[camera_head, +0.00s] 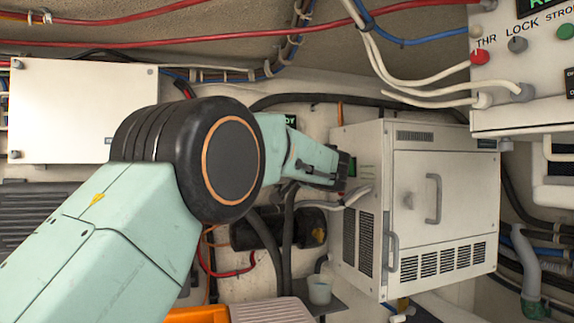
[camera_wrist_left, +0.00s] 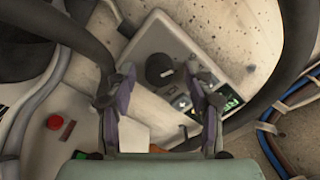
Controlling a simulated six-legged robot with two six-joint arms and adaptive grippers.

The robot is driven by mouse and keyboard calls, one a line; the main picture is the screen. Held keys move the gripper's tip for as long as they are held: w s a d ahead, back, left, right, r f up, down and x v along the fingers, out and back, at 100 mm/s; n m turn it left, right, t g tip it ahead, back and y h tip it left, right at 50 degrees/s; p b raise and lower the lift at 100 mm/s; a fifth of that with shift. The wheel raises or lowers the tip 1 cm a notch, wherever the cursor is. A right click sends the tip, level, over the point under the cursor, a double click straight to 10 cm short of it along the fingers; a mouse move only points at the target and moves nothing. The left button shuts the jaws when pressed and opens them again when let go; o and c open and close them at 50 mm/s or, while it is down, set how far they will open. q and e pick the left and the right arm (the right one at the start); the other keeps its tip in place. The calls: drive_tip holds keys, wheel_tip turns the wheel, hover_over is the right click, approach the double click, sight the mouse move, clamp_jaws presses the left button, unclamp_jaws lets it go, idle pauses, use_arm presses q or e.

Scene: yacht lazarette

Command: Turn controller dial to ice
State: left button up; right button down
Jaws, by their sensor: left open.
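The controller (camera_wrist_left: 188,42) is a pale panel on the wall in the left wrist view, with a round black dial (camera_wrist_left: 159,69) and a small green-lit display (camera_wrist_left: 230,103). My left gripper (camera_wrist_left: 163,82) is open, its two fingers spread on either side of the dial in that view. I cannot tell how far the fingertips are from the dial, and no contact is visible. In the head view my left gripper (camera_head: 343,172) is beside the left face of the white box; the controller is mostly hidden behind my arm there. The dial's labels are unreadable. My right gripper is not in view.
A white box with handles (camera_head: 420,215) stands right of my left gripper. A control panel (camera_head: 530,60) with several knobs is at the upper right. Cables and hoses cross the wall. A small cup (camera_head: 319,290) stands below on a grey shelf.

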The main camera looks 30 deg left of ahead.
use_arm(q)
drive_tip(key=shift+a, duration=0.3)
drive_tip(key=shift+w+d, duration=0.1)
drive_tip(key=shift+d, duration=0.5)
drive_tip(key=c, duration=0.4)
drive_tip(key=shift+c, duration=0.7)
drive_tip(key=shift+a, duration=0.25)
drive_tip(key=c, duration=0.3)
drive_tip(key=shift+d, duration=0.1)
clamp_jaws()
